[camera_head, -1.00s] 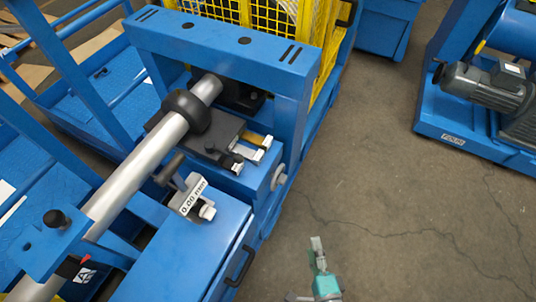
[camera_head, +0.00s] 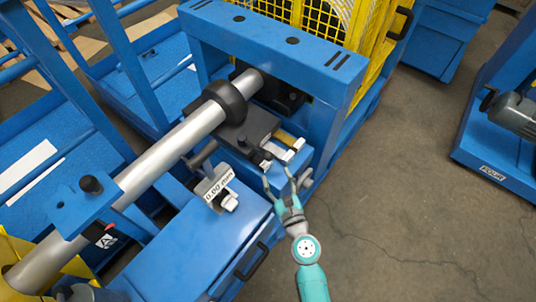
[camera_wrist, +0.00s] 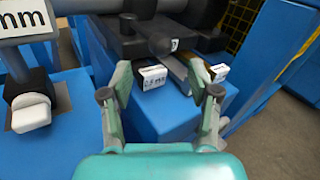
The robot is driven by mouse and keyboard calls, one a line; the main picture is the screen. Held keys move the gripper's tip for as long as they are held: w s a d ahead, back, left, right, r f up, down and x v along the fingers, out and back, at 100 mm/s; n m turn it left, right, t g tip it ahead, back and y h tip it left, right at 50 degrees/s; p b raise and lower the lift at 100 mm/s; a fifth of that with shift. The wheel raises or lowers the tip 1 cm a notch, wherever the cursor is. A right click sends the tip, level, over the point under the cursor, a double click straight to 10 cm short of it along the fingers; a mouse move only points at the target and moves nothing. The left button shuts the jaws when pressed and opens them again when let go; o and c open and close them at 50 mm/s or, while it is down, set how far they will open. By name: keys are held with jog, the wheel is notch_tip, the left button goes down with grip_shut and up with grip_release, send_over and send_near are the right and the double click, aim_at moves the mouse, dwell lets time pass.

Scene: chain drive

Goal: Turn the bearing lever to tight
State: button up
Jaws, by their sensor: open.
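A silver shaft (camera_head: 170,150) runs through a black ring (camera_head: 226,100) at a dark bearing block (camera_head: 248,130) on the blue frame. A short dark handle (camera_head: 201,155) sticks out beside the block; I cannot tell whether this is the bearing lever, and no tight mark is readable. In the wrist view, a dark round knob (camera_wrist: 161,43) sits at the block's near edge. My gripper (camera_head: 278,176) is open and empty, close to the near side of the block. In the wrist view its fingers (camera_wrist: 160,95) stand either side of a white-labelled tab (camera_wrist: 152,77), apparently without gripping it.
A gauge reading 0.00 mm (camera_head: 218,182) stands left of my gripper. A second white-ended tab (camera_wrist: 218,72) lies beside my right finger. The blue cabinet (camera_head: 225,240) with a black handle is below. Yellow mesh (camera_head: 315,32) stands behind. Open floor (camera_head: 410,200) lies right.

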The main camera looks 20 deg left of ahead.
aim_at(270, 160)
jog(key=x, duration=0.9)
jog(key=shift+d, duration=0.1)
grip_shut()
